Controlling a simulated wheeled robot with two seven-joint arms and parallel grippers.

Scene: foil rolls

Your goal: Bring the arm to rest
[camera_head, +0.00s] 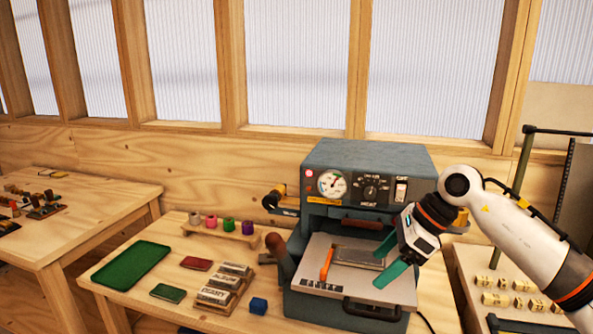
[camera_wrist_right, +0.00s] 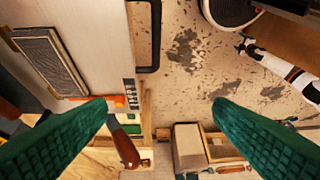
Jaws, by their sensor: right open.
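My right arm (camera_head: 520,232) comes in from the right. Its gripper (camera_head: 378,269) has two green fingers spread apart with nothing between them, in front of the grey stamping machine (camera_head: 345,157) and over the right side of its light plate (camera_head: 318,250). In the right wrist view the open fingers (camera_wrist_right: 160,104) frame the paint-worn floor, with the machine's plate at the upper left. My left gripper is not in view.
The machine has a dark front handle (camera_head: 371,309) and a brown-knobbed lever (camera_head: 277,246). Several foil rolls stand on a wooden rack (camera_head: 222,233). A green tray (camera_head: 132,266) lies at left. A side table with wooden blocks (camera_head: 497,299) and a green post (camera_head: 513,200) stand at right.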

